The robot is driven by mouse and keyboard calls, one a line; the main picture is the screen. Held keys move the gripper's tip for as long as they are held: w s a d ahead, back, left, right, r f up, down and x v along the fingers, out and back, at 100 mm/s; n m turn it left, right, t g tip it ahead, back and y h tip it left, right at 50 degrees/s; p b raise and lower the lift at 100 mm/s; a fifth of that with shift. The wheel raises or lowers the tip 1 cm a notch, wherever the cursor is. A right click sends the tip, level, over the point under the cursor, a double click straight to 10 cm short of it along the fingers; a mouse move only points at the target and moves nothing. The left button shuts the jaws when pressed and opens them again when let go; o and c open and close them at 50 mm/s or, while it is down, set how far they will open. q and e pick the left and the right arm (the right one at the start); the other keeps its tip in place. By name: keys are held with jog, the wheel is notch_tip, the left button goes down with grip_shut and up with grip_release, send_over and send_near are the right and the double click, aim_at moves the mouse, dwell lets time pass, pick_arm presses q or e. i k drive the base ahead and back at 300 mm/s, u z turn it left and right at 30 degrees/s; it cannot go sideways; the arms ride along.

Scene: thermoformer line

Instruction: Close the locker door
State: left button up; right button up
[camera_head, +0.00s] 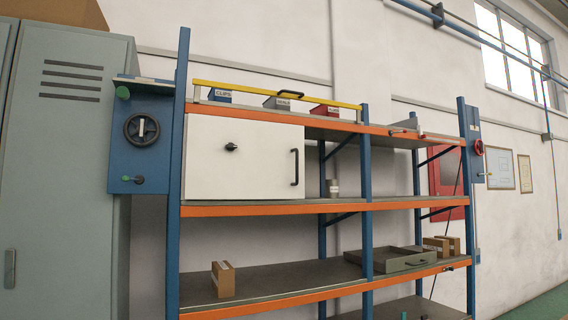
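A tall grey-green locker (62,170) stands at the left of the head view. Its front door panel has several dark vent slots (70,82) near the top and a small upright handle (10,268) low on its left side. The panel looks flush with the locker front, but I cannot tell for certain whether it is fully shut. The locker's lower part is cut off by the frame. Neither of my grippers is in view.
An orange and blue shelf rack (320,206) fills the middle, holding a white cabinet (240,160) with a black handle, small labelled bins (284,102), a grey tray (390,259) and brown blocks (222,279). A blue panel with a black handwheel (141,130) sits between locker and rack.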

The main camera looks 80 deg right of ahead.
aim_at(267, 162)
jog(key=z, duration=0.8)
jog(key=k, duration=1.1)
jog(key=z, duration=0.5)
jog(key=i, duration=1.35)
jog(key=z, duration=0.7)
jog(key=i, duration=0.6)
jog(key=u, duration=0.45)
